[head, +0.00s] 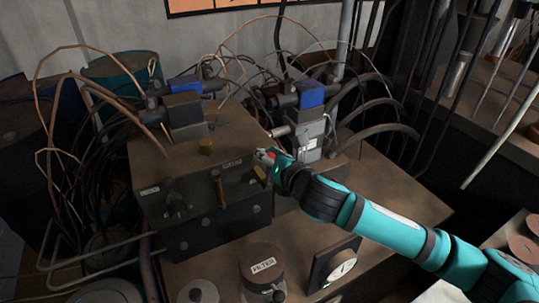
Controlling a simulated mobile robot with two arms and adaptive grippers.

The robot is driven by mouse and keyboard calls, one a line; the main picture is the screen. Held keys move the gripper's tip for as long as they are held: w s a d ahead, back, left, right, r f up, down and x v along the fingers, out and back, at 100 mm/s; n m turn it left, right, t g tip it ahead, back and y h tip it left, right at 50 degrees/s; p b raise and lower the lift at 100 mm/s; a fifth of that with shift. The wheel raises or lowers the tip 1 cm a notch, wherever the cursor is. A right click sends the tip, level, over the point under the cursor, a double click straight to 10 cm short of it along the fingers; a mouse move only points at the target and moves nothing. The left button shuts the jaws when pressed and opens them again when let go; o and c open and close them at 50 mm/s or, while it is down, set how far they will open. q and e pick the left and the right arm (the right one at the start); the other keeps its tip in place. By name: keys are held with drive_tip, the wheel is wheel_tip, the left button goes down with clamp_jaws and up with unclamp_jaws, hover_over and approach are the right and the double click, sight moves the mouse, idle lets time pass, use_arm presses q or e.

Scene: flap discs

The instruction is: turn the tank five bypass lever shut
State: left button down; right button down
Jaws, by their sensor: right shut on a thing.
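A dark metal valve block (205,205) stands on the brown bench, with small levers and handles on its front face. A brass-coloured lever (260,175) shows at its right end, just below my right gripper (268,157). My right gripper is shut on this lever, as far as the view shows; the fingers are small and partly hide the contact. An upright brown lever (217,187) stands at the middle of the face and a dark handle (175,200) at its left. The small labels are too blurred to read surely. My left gripper is out of view.
Two valve units with blue parts (184,84) and (311,95) stand behind, among copper wires and dark hoses. Flap discs (524,250) lie at the right.

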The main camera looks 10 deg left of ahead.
drive_tip(key=shift+s+a+f, duration=0.45)
drive_tip(key=shift+s, duration=0.05)
drive_tip(key=c, duration=1.5)
unclamp_jaws()
drive_tip(key=o, duration=0.6)
drive_tip(key=shift+s+d+r, duration=0.1)
drive_tip(key=shift+s+r, duration=0.2)
drive_tip(key=shift+s, duration=0.05)
drive_tip(key=shift+w, duration=0.15)
drive_tip(key=shift+w, duration=0.1)
drive_tip(key=v, duration=1.2)
drive_tip(key=shift+d, duration=0.1)
